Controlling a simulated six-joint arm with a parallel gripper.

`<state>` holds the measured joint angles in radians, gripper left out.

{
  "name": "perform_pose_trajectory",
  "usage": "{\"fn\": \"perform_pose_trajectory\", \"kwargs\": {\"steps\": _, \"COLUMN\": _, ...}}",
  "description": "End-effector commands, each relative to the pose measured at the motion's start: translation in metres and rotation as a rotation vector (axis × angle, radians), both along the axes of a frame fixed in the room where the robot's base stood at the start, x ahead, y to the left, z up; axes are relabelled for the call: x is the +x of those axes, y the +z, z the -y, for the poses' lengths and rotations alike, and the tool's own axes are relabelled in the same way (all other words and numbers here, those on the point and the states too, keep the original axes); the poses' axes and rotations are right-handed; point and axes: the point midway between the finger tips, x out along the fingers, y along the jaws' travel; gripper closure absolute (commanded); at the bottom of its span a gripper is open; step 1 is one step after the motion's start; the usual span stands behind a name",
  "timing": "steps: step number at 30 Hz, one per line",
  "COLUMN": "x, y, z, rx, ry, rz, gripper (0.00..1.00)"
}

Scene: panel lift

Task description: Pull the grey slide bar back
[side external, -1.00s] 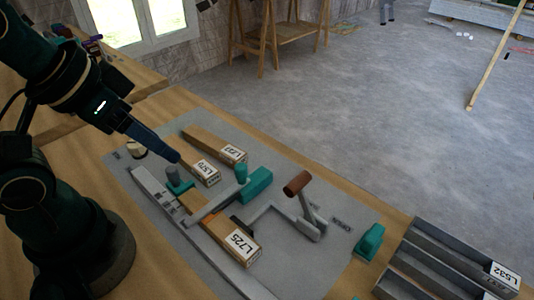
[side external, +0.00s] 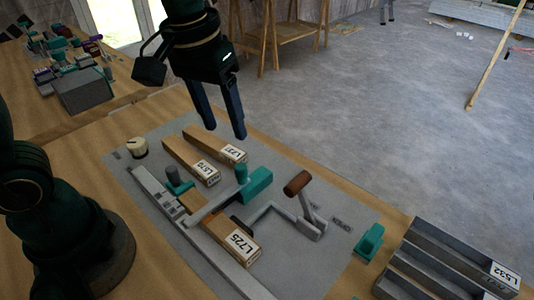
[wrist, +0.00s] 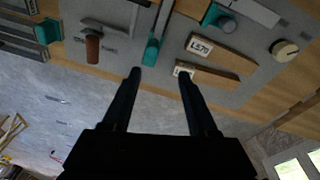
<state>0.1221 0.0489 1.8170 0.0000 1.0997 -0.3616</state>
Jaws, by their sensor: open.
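A grey bar (side external: 208,208) lies diagonally across the grey panel, with a teal block (side external: 258,183) and an upright teal knob (side external: 241,173) at its far end. I take it to be the slide bar. In the wrist view the bar (wrist: 162,18) runs down to its teal block (wrist: 151,52). My gripper (side external: 224,132) is open and empty, pointing down above the panel's far side, apart from the bar. In the wrist view its fingertips (wrist: 159,73) spread with the teal block between and beyond them.
Wooden blocks labelled L570 (side external: 190,160), L725 (side external: 232,241) and another (side external: 215,145) lie on the panel. A crank with a brown handle (side external: 297,183) stands right of the bar. A long grey rail (side external: 218,262) edges the near side. Grey trays (side external: 450,262) sit at right.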

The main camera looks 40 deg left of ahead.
Motion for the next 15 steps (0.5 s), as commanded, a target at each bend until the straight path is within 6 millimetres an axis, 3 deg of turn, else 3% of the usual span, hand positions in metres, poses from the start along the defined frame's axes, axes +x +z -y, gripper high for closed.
{"fn": "perform_pose_trajectory", "kwargs": {"steps": 6, "x": 0.016, "y": -0.037, "z": 0.014, "rx": 0.015, "ry": -0.025, "rz": -0.124, "gripper": 0.41}}
{"fn": "perform_pose_trajectory", "kwargs": {"steps": 15, "x": 0.012, "y": -0.066, "z": 0.018, "rx": 0.026, "ry": -0.044, "rz": -0.18, "gripper": 0.41}}
